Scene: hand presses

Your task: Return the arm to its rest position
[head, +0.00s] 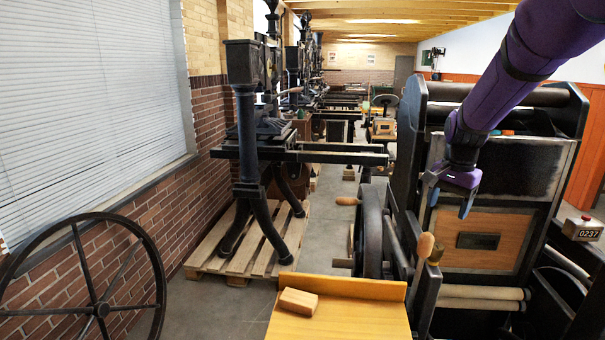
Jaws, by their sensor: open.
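My arm (510,75) is purple and reaches in from the upper right corner, slanting down and left. My gripper (448,203) hangs at its end, jaws pointing down, open with nothing between the fingers. It shows in front of the black press on the right (415,120), before the press's framed dark panel (527,165) and wooden panel (505,225). From this one view I cannot tell how far the gripper is from the panels.
A wooden bench (345,310) with a wooden block (298,302) stands below. Wooden handles (425,246) jut near the press. A black hand press (247,150) stands on a pallet (205,252). A spoked wheel (100,308) is at lower left. Grey floor (325,235) lies open between the presses.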

